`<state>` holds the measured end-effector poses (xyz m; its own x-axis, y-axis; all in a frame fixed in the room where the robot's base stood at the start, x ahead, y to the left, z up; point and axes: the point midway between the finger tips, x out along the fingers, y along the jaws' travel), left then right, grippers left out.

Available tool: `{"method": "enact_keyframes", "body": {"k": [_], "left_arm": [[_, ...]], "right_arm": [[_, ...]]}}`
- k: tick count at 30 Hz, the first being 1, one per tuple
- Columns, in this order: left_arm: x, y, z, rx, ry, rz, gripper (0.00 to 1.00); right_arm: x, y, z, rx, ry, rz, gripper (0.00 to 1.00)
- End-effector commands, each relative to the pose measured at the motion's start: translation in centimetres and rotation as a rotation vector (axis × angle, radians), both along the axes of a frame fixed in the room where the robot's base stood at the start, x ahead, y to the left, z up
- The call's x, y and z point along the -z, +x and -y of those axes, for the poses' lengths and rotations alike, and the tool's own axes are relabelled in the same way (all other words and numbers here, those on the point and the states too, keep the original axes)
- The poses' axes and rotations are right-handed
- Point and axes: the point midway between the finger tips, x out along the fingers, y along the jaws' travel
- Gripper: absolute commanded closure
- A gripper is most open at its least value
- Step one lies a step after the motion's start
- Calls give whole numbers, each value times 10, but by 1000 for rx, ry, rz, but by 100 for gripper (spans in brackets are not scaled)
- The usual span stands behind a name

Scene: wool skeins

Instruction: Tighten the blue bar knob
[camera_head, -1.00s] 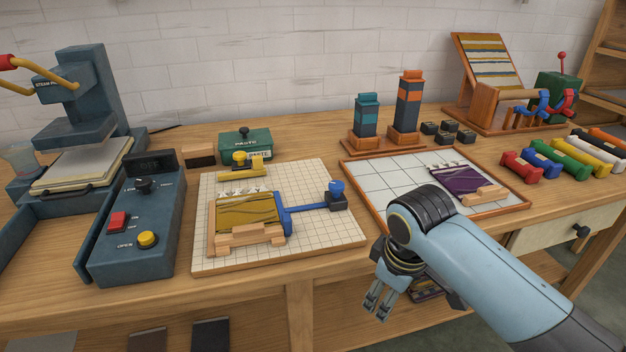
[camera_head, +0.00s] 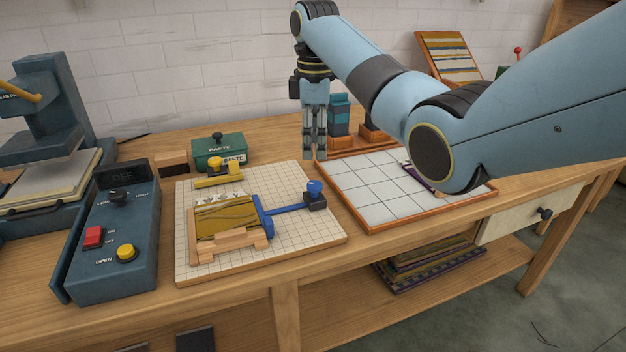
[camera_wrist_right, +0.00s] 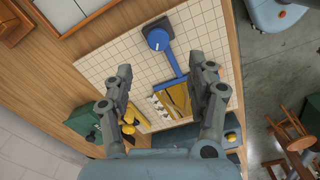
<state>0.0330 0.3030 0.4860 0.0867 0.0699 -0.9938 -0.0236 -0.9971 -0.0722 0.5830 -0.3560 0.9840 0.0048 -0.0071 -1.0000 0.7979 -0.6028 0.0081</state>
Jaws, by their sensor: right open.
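The blue bar knob (camera_head: 314,188) stands on a dark block at the right end of the blue bar (camera_head: 290,209), on the gridded board (camera_head: 330,236). The bar runs to the yellow striped piece (camera_head: 225,220) on the same board. In the right wrist view the blue knob (camera_wrist_right: 157,39) is ahead of the fingers, with the bar (camera_wrist_right: 173,66) leading down from it. My right gripper (camera_head: 315,157) points down, above and behind the knob in the head view, apart from it. It is open and empty, its fingers spread in the wrist view (camera_wrist_right: 165,80). My left gripper is out of view.
A dark control box (camera_head: 120,245) with red and yellow buttons stands left of the board. A green paste box (camera_head: 220,152) is behind it. A framed white tile tray (camera_head: 345,190) lies to the right, partly under my right arm.

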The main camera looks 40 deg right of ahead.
Motion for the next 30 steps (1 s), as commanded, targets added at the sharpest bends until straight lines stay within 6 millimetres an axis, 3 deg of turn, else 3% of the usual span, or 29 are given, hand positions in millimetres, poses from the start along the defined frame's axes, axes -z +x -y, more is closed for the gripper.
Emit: {"method": "enact_keyframes", "body": {"k": [2, 5, 15, 21, 30], "left_arm": [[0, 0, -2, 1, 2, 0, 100], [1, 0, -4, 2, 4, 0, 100], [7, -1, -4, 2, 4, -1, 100], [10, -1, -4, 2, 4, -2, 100], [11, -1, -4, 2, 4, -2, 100]], "right_arm": [[-6, 4, 1, -15, 6, -7, 43], [0, 4, 2, -22, 9, -10, 43], [65, 4, 2, -19, 7, -10, 43], [92, 4, 1, -19, 7, -8, 43], [99, 4, 1, -19, 6, -5, 43]]}}
